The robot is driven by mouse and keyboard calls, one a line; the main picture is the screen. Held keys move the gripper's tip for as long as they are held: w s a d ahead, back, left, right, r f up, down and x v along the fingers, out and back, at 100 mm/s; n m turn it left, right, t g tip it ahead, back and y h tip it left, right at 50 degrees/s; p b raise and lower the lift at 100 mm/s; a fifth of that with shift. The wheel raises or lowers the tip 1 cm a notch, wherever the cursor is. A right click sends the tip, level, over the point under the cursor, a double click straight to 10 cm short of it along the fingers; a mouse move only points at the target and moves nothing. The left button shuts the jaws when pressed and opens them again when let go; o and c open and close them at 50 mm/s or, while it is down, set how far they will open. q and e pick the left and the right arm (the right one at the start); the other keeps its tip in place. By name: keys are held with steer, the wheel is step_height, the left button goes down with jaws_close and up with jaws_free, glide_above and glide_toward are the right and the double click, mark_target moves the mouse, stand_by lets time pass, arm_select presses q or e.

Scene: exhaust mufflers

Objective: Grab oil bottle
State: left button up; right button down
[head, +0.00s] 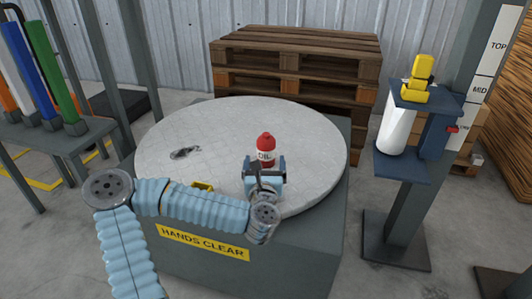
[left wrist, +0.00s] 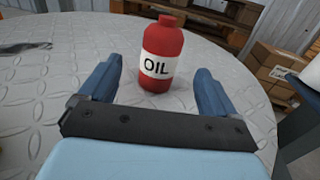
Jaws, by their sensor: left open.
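A red oil bottle (head: 266,147) with a white label reading OIL stands upright on the round grey table (head: 215,125), right of its middle. My left gripper (head: 266,168) is at the near side of the bottle, low over the table. In the left wrist view the bottle (left wrist: 161,50) stands just beyond the open fingertips, roughly centred between them. The gripper (left wrist: 155,80) is open and empty. Whether a finger touches the bottle cannot be told. The bottle's lower part is partly hidden by the gripper in the head view. My right gripper is not in view.
A small dark metal piece (head: 184,153) lies on the table's left part. A yellow item (head: 202,186) sits at the near edge, partly behind my arm. Wooden pallets (head: 295,65) stand behind the table. A stand with a white cylinder (head: 396,128) is at the right.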

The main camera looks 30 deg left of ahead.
mark_target(266, 153)
arm_select(q)
steer(key=x, duration=0.5)
steer(key=shift+d, duration=0.1)
steer(key=x, duration=0.3)
steer(key=b+x, duration=0.1)
steer(key=x, duration=0.1)
steer(key=shift+w+f, duration=0.1)
steer(key=shift+f, duration=0.3)
steer(key=c, duration=1.1)
